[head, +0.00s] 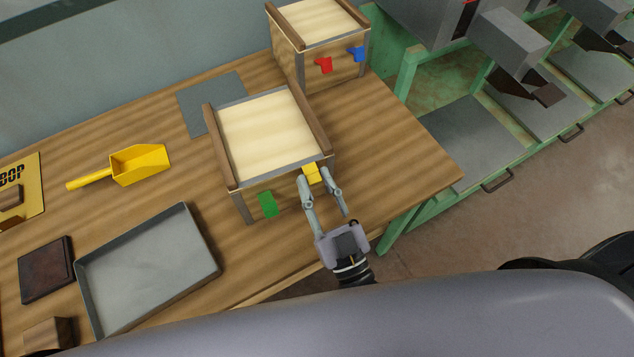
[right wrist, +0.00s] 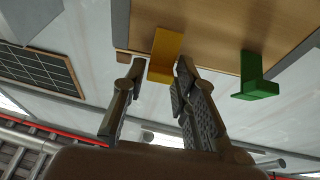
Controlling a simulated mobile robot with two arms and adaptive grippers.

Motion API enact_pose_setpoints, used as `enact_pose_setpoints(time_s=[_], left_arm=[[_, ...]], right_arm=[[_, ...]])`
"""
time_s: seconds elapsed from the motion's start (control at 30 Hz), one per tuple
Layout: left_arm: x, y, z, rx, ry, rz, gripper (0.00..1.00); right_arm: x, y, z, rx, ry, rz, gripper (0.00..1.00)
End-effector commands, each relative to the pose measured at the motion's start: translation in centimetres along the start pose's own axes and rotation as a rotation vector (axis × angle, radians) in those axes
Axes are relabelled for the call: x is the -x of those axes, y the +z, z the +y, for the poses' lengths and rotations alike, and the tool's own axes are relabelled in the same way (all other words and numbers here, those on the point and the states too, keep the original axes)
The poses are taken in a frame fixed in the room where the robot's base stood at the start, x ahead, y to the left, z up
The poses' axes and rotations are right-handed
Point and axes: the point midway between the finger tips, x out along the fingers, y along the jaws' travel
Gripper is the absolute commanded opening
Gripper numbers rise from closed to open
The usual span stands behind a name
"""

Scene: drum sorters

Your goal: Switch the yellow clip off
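The yellow clip (head: 311,174) is on the front face of the nearer wooden box (head: 236,194), at the right, near the top edge. It also shows in the right wrist view (right wrist: 164,54), ahead of the fingers. A green clip (head: 267,204) is on the same face, left of it and lower in the head view. My right gripper (head: 315,175) is open, its fingertips on either side of the yellow clip. Whether a finger touches the clip I cannot tell. My left gripper is not in view.
A second box (head: 290,64) with a red clip (head: 324,65) and a blue clip (head: 356,54) stands behind. A grey tray (head: 212,262), a yellow scoop (head: 139,164) and a dark block (head: 46,270) lie to the left. Green-framed machines stand at the right.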

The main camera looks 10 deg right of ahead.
Motion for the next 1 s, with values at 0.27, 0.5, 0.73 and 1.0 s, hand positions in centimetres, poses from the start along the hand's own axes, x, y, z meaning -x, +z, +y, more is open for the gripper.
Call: enact_pose_setpoints(time_s=[0.27, 0.5, 0.73, 1.0], left_arm=[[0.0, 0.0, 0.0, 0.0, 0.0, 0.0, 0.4], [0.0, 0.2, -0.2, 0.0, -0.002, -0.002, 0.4], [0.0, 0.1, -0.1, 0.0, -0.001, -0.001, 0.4], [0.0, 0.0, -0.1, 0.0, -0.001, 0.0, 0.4]], right_arm=[[0.0, 0.0, 0.0, 0.0, 0.0, -0.001, 0.42], [0.2, 0.0, 0.0, 0.0, 0.0, -0.002, 0.42], [3.4, 0.1, 0.0, 0.002, -0.002, -0.006, 0.42], [9.1, 0.1, 0.0, 0.001, -0.001, -0.006, 0.42]])
